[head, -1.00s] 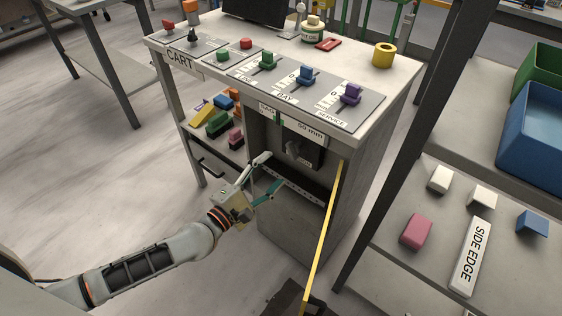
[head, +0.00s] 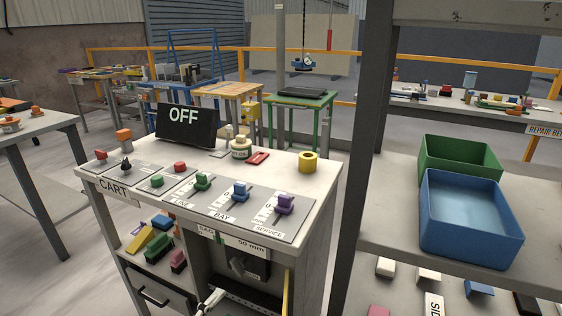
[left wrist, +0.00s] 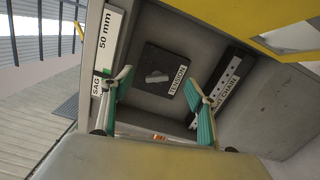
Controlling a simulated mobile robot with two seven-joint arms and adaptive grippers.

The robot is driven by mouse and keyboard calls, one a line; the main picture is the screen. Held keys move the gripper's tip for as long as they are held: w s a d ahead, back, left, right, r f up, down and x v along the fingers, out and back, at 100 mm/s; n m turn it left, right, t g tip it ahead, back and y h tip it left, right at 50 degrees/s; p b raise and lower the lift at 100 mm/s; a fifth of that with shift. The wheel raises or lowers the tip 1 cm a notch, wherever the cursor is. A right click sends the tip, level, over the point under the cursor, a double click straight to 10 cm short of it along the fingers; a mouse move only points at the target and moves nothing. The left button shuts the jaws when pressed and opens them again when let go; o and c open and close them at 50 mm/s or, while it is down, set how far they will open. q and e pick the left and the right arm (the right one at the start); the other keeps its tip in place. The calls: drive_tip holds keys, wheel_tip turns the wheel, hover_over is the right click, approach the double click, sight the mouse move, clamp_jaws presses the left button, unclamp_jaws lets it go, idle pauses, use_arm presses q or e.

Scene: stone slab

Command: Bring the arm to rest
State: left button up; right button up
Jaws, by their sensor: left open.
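My left gripper shows in the left wrist view (left wrist: 160,82) with its two green-padded fingers spread apart and nothing between them. It faces the open bay under the cart top, where a dark block labelled TENSION (left wrist: 165,72) and a slotted metal strip (left wrist: 222,82) are seen. In the head view only a pale finger of this gripper (head: 213,300) shows at the bottom edge, in front of the bay; the rest of the arm is out of frame. My right gripper is in neither view.
The cart top (head: 270,165) carries coloured levers, an OFF screen (head: 187,125) and a yellow ring (head: 308,162). A drawer (head: 158,290) is at lower left. A shelf with green (head: 460,160) and blue bins (head: 465,220) stands right. Open floor lies left of the cart.

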use_arm(q)
drive_tip(key=s+d+f+m+g+p, duration=0.2)
drive_tip(key=s+m+p, duration=0.3)
drive_tip(key=s+m, duration=0.65)
drive_tip(key=s+a+f+m+g+y+p, duration=0.2)
drive_tip(key=s+a+f+m+y, duration=0.3)
drive_tip(key=s, duration=0.5)
wheel_tip(320, 180, down, 2)
drive_tip(key=shift+s+a+f+m+g+p, duration=0.15)
drive_tip(key=shift+a+m+g+p, duration=0.25)
drive_tip(key=shift+a+m+g, duration=0.65)
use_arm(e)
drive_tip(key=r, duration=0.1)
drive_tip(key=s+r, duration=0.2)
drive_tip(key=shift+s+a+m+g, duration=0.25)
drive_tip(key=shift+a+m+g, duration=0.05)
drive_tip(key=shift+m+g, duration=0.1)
use_arm(q)
drive_tip(key=shift+d+t, duration=0.25)
drive_tip(key=shift+d, duration=0.2)
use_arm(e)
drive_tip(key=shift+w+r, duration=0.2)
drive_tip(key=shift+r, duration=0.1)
